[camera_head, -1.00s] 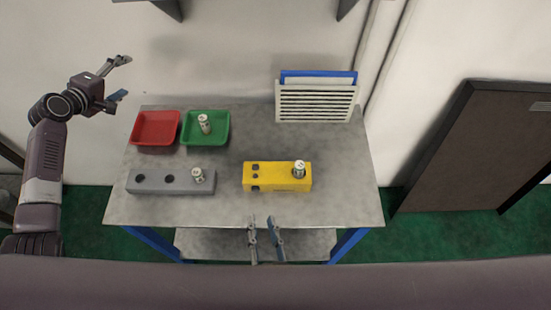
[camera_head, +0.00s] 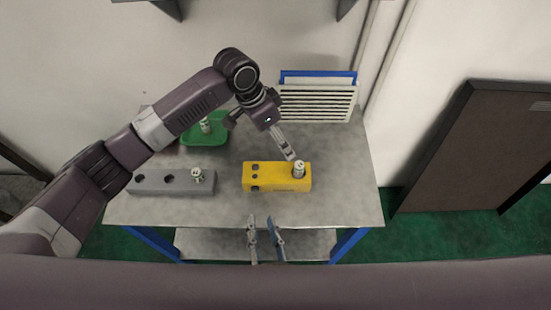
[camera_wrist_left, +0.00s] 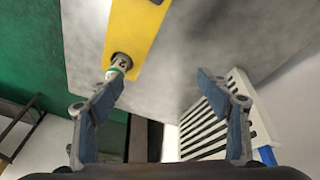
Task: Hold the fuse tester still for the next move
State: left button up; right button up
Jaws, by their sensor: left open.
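The yellow fuse tester (camera_head: 275,177) lies on the grey table, with a pale fuse (camera_head: 298,169) upright at its right end. In the left wrist view the tester (camera_wrist_left: 145,35) and fuse (camera_wrist_left: 121,65) are at the upper left. My left gripper (camera_head: 288,148) is just behind the fuse; its wrist view shows the fingers (camera_wrist_left: 160,92) wide apart, with the fuse close to the left fingertip. I cannot tell whether they touch. My right gripper (camera_head: 263,235) is open and empty at the table's front edge, apart from the tester.
A grey block (camera_head: 150,183) with holes and one fuse stands at the left. A green tray (camera_head: 204,141) with a fuse is behind it, partly hidden by my left arm. A slatted rack (camera_head: 318,103) stands at the back right. The table's right side is clear.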

aim_at(275, 172)
pick_arm(q)
jog(key=s+m+y, duration=0.1)
jog(key=s+m, duration=0.1)
jog(key=s+f+m+y, duration=0.1)
jog(key=s+m+y, duration=0.1)
jog(key=shift+s+a+f+g, duration=0.1)
jog(key=shift+s+f+g, duration=0.05)
jog(key=shift+s+g, duration=0.2)
jog(key=shift+s+a+f+m+y, duration=0.15)
jog(key=shift+s+a+m+y, duration=0.25)
jog(key=shift+m, duration=0.3)
jog(key=shift+s+f, duration=0.1)
jog(key=shift+f, duration=3.8)
jog(key=shift+c, duration=0.4)
jog(key=c, duration=1.4)
jog(key=shift+o, duration=0.2)
pick_arm(e)
grip_shut()
